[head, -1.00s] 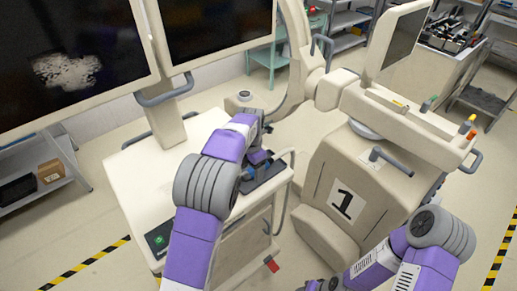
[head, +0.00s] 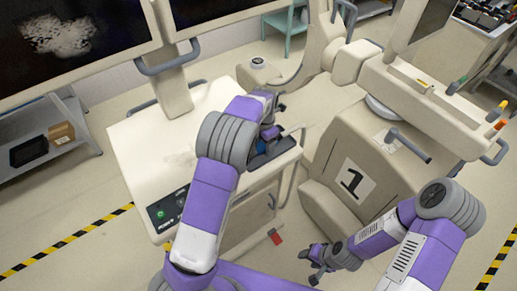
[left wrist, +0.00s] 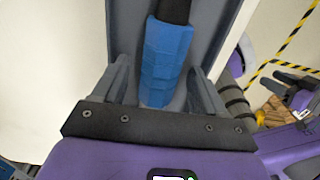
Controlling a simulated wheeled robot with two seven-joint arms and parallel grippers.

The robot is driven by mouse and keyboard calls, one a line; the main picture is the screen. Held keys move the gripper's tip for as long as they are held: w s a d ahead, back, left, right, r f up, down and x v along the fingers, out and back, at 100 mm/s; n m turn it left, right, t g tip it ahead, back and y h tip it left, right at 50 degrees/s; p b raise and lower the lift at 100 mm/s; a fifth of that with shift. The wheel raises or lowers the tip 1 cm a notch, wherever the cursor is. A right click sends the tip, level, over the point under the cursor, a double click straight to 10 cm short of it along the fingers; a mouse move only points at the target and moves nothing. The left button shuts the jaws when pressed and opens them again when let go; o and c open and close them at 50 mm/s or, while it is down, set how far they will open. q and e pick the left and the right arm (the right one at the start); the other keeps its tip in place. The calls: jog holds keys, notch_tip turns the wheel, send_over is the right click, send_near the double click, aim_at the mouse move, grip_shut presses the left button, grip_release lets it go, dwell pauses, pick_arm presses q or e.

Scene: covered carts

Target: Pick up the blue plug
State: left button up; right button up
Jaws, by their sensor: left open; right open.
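The blue plug (left wrist: 165,62) shows in the left wrist view, with a dark cable end at its top. It lies in a grey holder (left wrist: 228,40). My left gripper (left wrist: 158,78) is open, with one finger on each side of the plug and visible gaps between. In the head view the plug (head: 262,146) is a small blue patch on the cart's right side, partly hidden by my left gripper (head: 268,135). My right gripper (head: 318,262) is open and empty, low in front of the cart marked 1.
The white cart top (head: 150,140) is mostly clear, with a green-lit panel (head: 170,208) at its front corner. A large monitor (head: 60,50) stands behind it. The beige cart marked 1 (head: 375,150) stands to the right, with a grey handle (head: 410,145).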

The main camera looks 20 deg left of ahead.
pick_arm(q)
jog(key=shift+w, duration=0.1)
jog(key=c, duration=1.3)
